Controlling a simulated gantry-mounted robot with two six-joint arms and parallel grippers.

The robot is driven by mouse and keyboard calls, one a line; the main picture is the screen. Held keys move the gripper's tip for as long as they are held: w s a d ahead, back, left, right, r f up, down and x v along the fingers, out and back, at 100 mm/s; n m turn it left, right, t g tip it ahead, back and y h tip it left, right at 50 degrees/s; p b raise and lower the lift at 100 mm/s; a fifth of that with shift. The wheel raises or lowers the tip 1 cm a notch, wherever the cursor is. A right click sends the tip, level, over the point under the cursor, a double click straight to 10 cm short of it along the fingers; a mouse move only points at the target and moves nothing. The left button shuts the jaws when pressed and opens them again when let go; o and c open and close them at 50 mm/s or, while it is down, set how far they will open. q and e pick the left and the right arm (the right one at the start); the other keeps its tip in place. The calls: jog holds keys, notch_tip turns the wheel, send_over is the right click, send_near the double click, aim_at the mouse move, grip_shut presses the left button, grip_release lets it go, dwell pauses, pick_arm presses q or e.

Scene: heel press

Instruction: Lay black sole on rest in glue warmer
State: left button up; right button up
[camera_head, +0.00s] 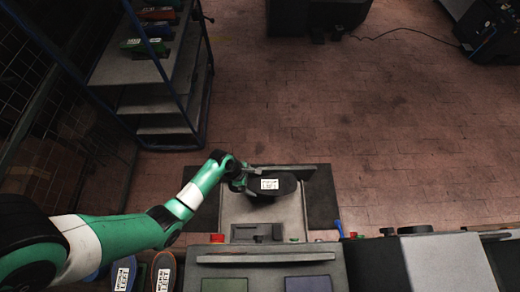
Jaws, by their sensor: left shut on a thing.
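A black sole (283,186) with a white label sits over the grey machine (288,218) at the front middle, which looks like the glue warmer. My left gripper (252,180) is shut on the sole's left end. I cannot tell whether the sole touches the surface under it or hangs just above. The rest itself is hidden or not distinct under the sole. My right gripper is not in view.
Two labelled soles, one blue (123,274) and one orange-edged (163,272), stand at the lower left. A shelf rack (150,70) with coloured items stands at the upper left.

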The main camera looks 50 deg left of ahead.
pick_arm(q)
jog(key=shift+f+b, duration=2.8)
jog(key=shift+b, duration=0.25)
jog(key=shift+f+b, duration=1.75)
jog(key=shift+f, duration=0.8)
jog(key=shift+f+b, duration=0.4)
jog(key=shift+f, duration=0.2)
jog(key=o, duration=1.1)
jog(key=p+v, duration=0.4)
jog(key=v, duration=0.7)
jog(key=shift+a+r, duration=0.1)
jog(key=shift+r, duration=0.25)
